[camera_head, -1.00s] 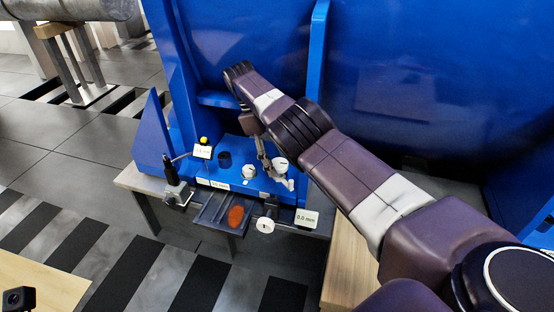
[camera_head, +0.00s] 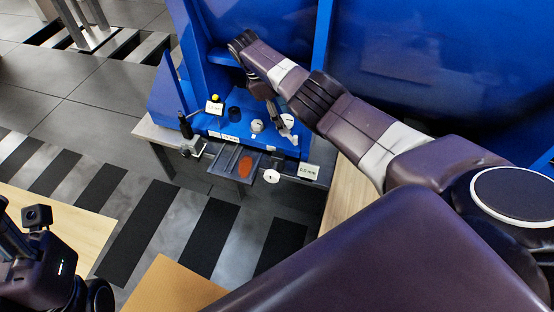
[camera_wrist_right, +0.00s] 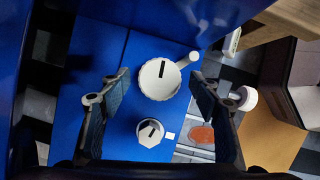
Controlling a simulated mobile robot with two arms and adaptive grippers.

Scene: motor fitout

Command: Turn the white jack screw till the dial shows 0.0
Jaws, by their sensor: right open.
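My right gripper (camera_head: 279,124) hangs over the blue base, open and empty. In the right wrist view its two fingers stand apart on either side of a large white round knob (camera_wrist_right: 158,79) with a black slot and a side handle. A smaller faceted white knob (camera_wrist_right: 150,132) sits below it. A white disc (camera_head: 271,176) sticks out at the base's front and shows as a short white cylinder (camera_wrist_right: 247,98). I cannot tell which is the jack screw. A small white display (camera_head: 214,107) under a yellow knob is too small to read. A sign (camera_head: 308,172) reads 0.0 mm.
Tall blue housing walls (camera_head: 420,70) rise close behind and right of my right arm. A dark tray (camera_head: 228,163) with an orange-red patch lies before the base. My left wrist (camera_head: 45,255) is at lower left, its fingers unclear. Wooden tops are in front.

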